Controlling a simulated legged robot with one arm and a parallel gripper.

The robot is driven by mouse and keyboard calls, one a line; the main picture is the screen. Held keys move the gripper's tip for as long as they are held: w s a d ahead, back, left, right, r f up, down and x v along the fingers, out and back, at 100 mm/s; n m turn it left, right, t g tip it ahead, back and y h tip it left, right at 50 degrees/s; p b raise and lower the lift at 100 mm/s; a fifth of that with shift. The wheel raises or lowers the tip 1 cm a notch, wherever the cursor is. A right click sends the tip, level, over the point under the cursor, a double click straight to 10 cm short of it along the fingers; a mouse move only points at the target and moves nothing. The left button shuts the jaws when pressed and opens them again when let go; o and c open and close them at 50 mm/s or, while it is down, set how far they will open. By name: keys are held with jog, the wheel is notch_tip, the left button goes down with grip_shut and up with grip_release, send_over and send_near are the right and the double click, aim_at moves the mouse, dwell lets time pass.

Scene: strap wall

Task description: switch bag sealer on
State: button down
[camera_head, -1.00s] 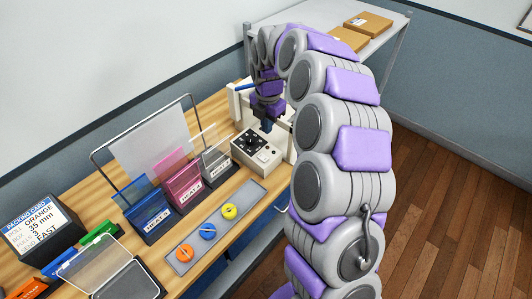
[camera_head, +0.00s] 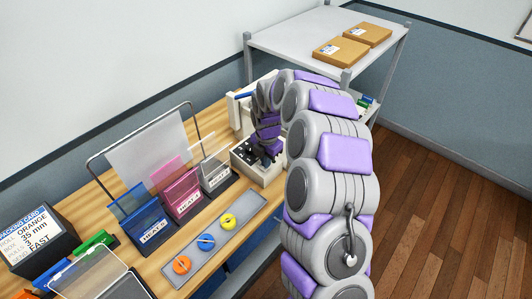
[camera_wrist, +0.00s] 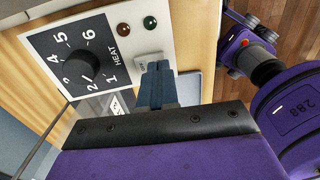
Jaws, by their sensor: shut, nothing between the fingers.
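The bag sealer is a pale box at the back of the bench in the head view (camera_head: 240,153), partly hidden by my arm. In the wrist view its panel (camera_wrist: 107,25) shows a black heat dial (camera_wrist: 80,66) numbered 1 to 6, a dark red lamp (camera_wrist: 124,28) and a dark green lamp (camera_wrist: 150,22). A small white switch or label (camera_wrist: 147,61) lies below the lamps. My gripper (camera_wrist: 157,68) is shut and empty, its blue fingertips over or beside that white part. I cannot tell whether they touch it.
Several colored card holders (camera_head: 181,194) stand left of the sealer. A grey tray (camera_head: 216,239) with orange, blue and yellow knobs lies in front. A packing card (camera_head: 35,228) reads ORANGE, 35 mm, 3, FAST. A shelf (camera_head: 290,37) with two cartons stands behind.

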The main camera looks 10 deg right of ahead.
jog(key=shift+f, duration=0.65)
jog(key=shift+s+f, duration=0.2)
